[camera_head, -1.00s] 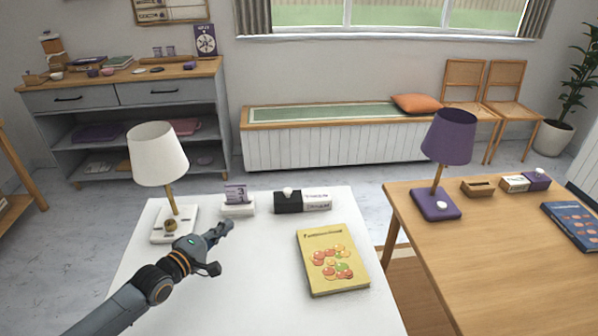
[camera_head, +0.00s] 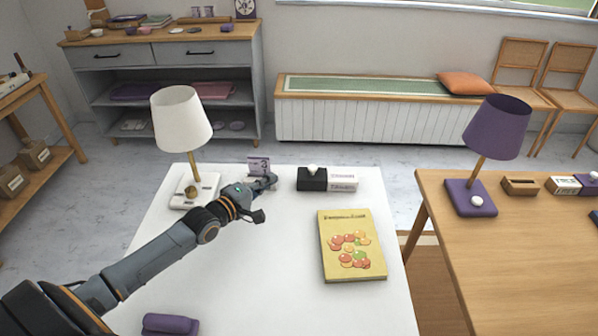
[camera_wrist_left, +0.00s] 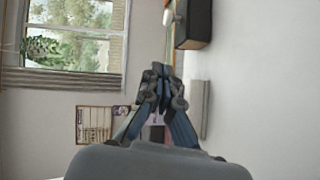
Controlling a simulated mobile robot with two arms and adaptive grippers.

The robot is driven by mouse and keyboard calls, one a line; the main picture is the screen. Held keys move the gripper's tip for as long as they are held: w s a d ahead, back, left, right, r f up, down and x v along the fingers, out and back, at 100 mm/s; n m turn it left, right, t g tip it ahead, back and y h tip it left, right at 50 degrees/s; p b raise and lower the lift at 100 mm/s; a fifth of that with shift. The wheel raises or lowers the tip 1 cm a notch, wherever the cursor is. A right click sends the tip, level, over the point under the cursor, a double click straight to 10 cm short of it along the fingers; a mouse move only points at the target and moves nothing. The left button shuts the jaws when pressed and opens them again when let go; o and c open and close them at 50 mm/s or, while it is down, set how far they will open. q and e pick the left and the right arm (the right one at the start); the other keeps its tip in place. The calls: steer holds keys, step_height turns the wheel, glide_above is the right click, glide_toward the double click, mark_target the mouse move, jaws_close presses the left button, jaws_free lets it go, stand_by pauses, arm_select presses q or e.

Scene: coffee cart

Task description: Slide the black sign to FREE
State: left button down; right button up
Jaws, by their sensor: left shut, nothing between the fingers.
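The black sign (camera_head: 312,180) is a black slider block with a white knob on top. It sits on the white table, at the left part of a white label base (camera_head: 343,181) whose lettering is too small to read. The block also shows at the top of the left wrist view (camera_wrist_left: 194,26). My left gripper (camera_head: 271,182) is shut and empty. It is to the left of the black sign, apart from it, in front of a small white stand with a number card (camera_head: 259,165). In the left wrist view its fingertips (camera_wrist_left: 160,70) are together. My right gripper is not in view.
A white lamp (camera_head: 182,122) stands left of my gripper. A yellow book (camera_head: 351,246) lies in front of the sign. A purple object (camera_head: 170,324) shows at the bottom left. A wooden table with a purple lamp (camera_head: 497,128) is at right. The table middle is clear.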

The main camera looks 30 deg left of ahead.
mark_target(332, 182)
arm_select(q)
steer(key=x, duration=0.7)
steer(key=shift+w+b, duration=0.2)
steer(key=shift+b, duration=0.1)
steer(key=shift+w+d+f, duration=0.1)
steer(key=shift+w+d, duration=0.2)
steer(key=shift+d, duration=0.25)
steer(key=shift+w+d+f, duration=0.15)
steer(key=shift+w+d, duration=0.15)
steer(key=shift+d, duration=0.25)
steer(key=shift+w+d+f+p, duration=0.2)
steer(key=shift+w+d+p, duration=0.15)
steer(key=shift+d, duration=0.2)
steer(key=w+d, duration=0.1)
steer(key=d, duration=0.2)
steer(key=w+d, duration=0.1)
steer(key=d, duration=0.1)
steer(key=w+d, duration=0.2)
steer(key=d, duration=0.1)
steer(key=shift+w+d+p, duration=0.1)
steer(key=shift+d+p, duration=0.2)
steer(key=shift+p, duration=0.05)
steer(key=shift+a+r, duration=0.1)
steer(key=shift+r, duration=0.05)
